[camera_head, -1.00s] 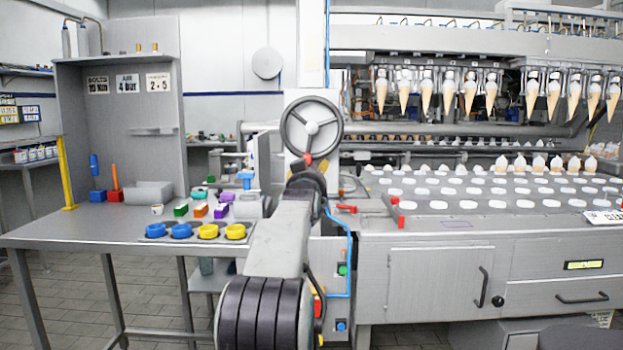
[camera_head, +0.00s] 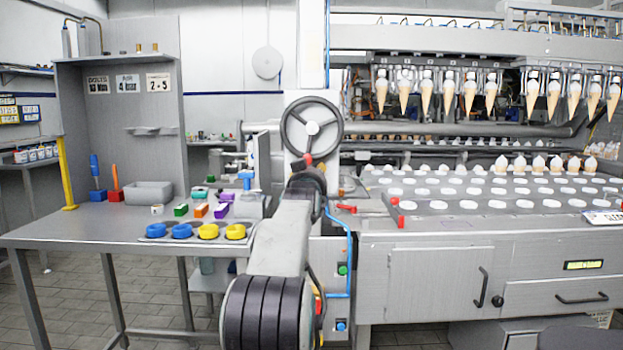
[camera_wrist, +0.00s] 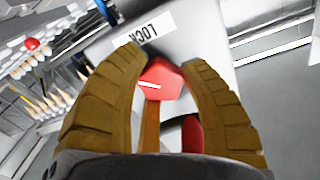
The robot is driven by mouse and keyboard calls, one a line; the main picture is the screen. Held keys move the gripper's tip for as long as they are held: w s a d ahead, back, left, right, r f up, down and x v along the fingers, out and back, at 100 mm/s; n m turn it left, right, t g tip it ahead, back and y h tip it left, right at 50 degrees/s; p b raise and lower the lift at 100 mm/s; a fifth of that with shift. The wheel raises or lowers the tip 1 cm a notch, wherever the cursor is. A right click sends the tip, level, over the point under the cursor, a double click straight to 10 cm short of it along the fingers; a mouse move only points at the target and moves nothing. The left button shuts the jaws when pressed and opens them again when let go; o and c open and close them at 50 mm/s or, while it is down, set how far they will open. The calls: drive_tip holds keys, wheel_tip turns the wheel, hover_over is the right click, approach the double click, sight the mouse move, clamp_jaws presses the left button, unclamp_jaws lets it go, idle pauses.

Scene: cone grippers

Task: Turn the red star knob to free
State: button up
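The red star knob (camera_wrist: 163,80) shows in the wrist view with a short white line on its face. It sits between the tips of my gripper (camera_wrist: 165,62). The two tan fingers bow around it and appear to touch it on both sides. A white label reading LOCK (camera_wrist: 146,34), upside down, lies just beyond the knob on a pale grey panel. In the head view my arm hides the gripper; a small red part (camera_head: 308,160) shows beyond my arm's end, below a handwheel (camera_head: 311,128).
A workbench (camera_head: 100,226) with blue and yellow rings, coloured blocks and a grey bin (camera_head: 149,192) stands at left. The cone machine (camera_head: 440,265) with rows of cones fills the right. A red lever (camera_head: 396,212) is right of my arm.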

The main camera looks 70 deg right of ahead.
drive_tip(key=c, duration=0.5)
drive_tip(key=shift+n, duration=2.4)
drive_tip(key=o, duration=1.2)
drive_tip(key=shift+a, duration=0.1)
drive_tip(key=v, duration=0.7)
drive_tip(key=shift+s+a+f, duration=0.15)
drive_tip(key=shift+a+f, duration=0.15)
